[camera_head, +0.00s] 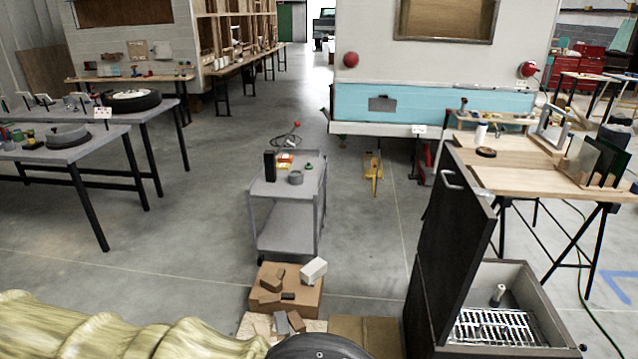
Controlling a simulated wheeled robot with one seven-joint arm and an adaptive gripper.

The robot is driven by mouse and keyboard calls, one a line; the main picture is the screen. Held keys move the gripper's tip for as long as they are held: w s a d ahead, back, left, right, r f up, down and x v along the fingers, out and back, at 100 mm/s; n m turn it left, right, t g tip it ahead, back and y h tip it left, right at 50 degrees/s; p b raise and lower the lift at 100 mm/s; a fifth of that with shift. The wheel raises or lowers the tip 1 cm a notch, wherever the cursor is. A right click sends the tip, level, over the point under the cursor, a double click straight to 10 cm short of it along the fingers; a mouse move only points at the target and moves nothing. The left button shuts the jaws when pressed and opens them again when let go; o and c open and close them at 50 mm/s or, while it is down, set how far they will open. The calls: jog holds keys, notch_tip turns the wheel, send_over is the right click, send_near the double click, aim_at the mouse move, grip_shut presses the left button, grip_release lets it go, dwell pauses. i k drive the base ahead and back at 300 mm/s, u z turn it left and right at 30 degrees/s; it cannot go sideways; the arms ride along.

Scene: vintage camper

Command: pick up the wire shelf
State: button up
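The wire shelf (490,328) is a bright metal grid at the lower right. It lies flat inside an open grey-lined box (527,285) with dark outer sides. A tall dark door or lid (452,240) with a metal handle stands open at the box's left side. My gripper is not in view. A dark rounded part at the bottom middle seems to be mine.
A cardboard box (285,298) with loose blocks stands left of the dark door. A grey cart (287,237) is behind it. A wooden-topped table (520,165) stands behind the open box. A yellow-green ribbed thing (120,325) fills the lower left. Bare floor lies left of the cart.

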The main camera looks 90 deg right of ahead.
aim_at(492, 328)
jog(key=z, duration=3.6)
jog(key=i, duration=1.65)
jog(key=z, duration=0.95)
jog(key=k, duration=0.5)
jog(key=z, duration=1.2)
